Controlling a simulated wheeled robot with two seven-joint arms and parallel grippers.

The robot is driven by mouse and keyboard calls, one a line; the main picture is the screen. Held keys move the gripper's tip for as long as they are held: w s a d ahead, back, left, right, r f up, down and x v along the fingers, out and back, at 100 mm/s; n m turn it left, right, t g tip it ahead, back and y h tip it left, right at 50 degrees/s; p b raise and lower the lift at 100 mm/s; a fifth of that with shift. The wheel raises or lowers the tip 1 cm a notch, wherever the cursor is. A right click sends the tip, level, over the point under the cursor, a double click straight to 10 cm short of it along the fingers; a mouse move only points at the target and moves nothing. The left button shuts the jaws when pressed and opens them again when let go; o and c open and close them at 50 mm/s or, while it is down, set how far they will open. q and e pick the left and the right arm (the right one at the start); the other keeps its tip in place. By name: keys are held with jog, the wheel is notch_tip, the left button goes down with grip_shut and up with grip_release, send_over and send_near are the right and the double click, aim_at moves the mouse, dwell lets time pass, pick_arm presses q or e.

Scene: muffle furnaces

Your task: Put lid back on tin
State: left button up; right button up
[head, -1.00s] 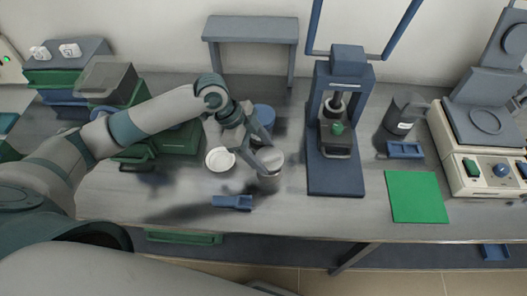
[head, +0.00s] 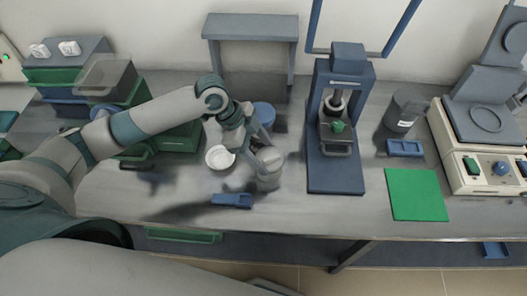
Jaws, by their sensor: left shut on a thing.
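A small grey tin (head: 269,181) stands on the bench in the middle of the head view. Its round pale grey lid (head: 270,160) is at the tin's top, within my left gripper (head: 260,153). The gripper reaches in from the left and is shut on the lid. The lid looks roughly level over the tin's mouth; whether it is fully seated I cannot tell. The fingers hide part of the lid's left edge. My right gripper is not in view.
A white round dish (head: 220,157) is close left of the tin, and a blue holder (head: 232,201) lies in front. A blue round container (head: 264,114) stands behind. A blue press (head: 336,178) is to the right. Bare bench lies between tin and press.

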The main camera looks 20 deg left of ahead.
pick_arm(q)
jog(key=shift+f, duration=0.45)
dwell(0.6)
jog(key=o, duration=1.6)
jog(key=shift+r, duration=0.15)
jog(key=shift+r+p, duration=3.4)
jog(key=shift+p, duration=0.25)
